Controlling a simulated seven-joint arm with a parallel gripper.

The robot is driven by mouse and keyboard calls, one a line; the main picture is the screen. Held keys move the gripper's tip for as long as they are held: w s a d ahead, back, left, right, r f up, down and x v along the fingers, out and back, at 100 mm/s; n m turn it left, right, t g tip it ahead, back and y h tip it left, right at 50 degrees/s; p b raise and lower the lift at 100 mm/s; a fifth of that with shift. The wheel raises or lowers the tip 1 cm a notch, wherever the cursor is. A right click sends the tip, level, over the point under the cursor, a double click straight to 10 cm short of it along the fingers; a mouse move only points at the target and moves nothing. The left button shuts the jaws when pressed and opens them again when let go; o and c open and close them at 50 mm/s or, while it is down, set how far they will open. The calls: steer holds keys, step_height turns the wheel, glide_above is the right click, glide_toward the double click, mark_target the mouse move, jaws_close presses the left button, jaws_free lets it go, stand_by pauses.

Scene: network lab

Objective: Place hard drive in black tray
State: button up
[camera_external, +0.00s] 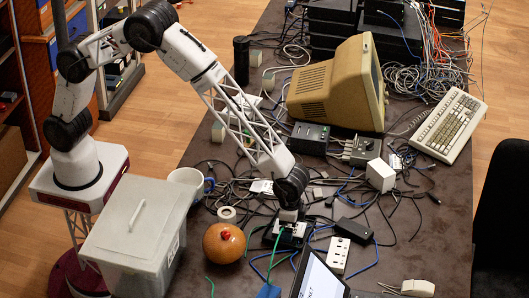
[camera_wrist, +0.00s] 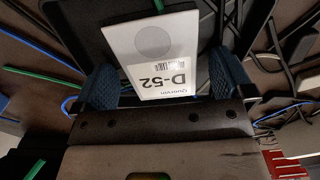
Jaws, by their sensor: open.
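The hard drive (camera_wrist: 155,45), a pale flat block marked D-52, lies tilted over the black tray (camera_wrist: 85,22) in the wrist view. My gripper (camera_wrist: 165,88) is open, its blue pads on either side of the drive's near end, with visible gaps. In the external view my gripper (camera_external: 288,215) is low over the table, just above a pale piece on the black tray (camera_external: 283,241). Whether the drive rests flat on the tray's floor I cannot tell.
Tangled cables cover the table around the tray. A tape roll (camera_external: 227,214), a brown round pot (camera_external: 224,243) and a lidded bin (camera_external: 136,232) stand left. A white power strip (camera_external: 339,254) and black adapter (camera_external: 353,231) lie right. A beige monitor (camera_external: 338,88) stands behind.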

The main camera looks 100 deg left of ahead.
step_height(320, 180, up, 12)
stand_by(0.6)
stand_by(0.5)
steer(key=shift+r, duration=0.1)
steer(key=s+a+r+t, duration=0.1)
steer(key=s+a+r, duration=0.4)
steer(key=s+r, duration=0.7)
steer(key=s+a+r, duration=0.4)
steer(key=s+r, duration=0.6)
steer(key=s, duration=0.3)
steer(key=s+a, duration=0.2)
steer(key=s, duration=1.3)
steer(key=s+a+r+t, duration=0.1)
steer(key=s+a, duration=0.2)
steer(key=s, duration=1.3)
steer(key=shift+s+a+r+t, duration=0.2)
steer(key=shift+s+a+t, duration=0.05)
steer(key=shift+a+t, duration=0.05)
